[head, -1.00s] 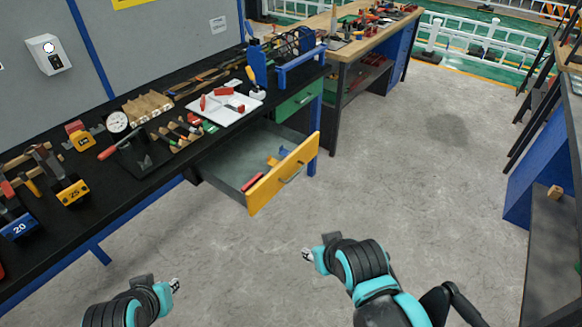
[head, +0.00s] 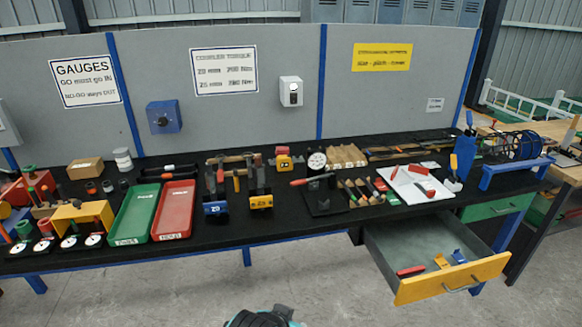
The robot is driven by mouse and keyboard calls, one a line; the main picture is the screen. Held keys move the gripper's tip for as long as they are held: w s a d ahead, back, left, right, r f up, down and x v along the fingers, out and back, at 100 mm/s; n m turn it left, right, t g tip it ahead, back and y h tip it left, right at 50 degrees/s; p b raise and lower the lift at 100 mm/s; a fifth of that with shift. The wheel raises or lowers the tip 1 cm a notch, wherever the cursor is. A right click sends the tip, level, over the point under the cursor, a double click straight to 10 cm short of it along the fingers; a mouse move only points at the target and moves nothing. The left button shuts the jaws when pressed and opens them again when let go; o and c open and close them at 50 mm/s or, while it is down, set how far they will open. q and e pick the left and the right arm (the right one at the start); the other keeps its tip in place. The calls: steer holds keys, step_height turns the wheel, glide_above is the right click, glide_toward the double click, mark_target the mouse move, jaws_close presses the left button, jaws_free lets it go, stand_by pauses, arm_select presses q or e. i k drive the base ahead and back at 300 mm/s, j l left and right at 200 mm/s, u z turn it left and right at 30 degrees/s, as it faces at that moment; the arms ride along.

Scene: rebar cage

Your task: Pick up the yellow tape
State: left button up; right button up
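A small yellow block with a red top (head: 284,160), which looks like a tape measure, stands at the back of the black workbench (head: 330,219), left of the round dial gauge. I cannot be sure that it is the yellow tape. It stands free of both my grippers. A black and teal piece of one of my arms (head: 262,318) shows at the bottom edge, well in front of the bench. No gripper fingers show in this view.
Green (head: 134,214) and red (head: 173,210) trays lie at left. Blue and yellow gauges (head: 261,201) stand nearer the front edge. The dial gauge (head: 317,161) is beside the block. An open drawer (head: 452,279) sticks out at right. The floor in front is clear.

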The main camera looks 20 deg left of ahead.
mark_target(284, 162)
steer(key=i+j+u, duration=0.1)
steer(key=i+u, duration=0.2)
steer(key=i, duration=0.2)
steer(key=i+u, duration=0.3)
steer(key=i, duration=0.25)
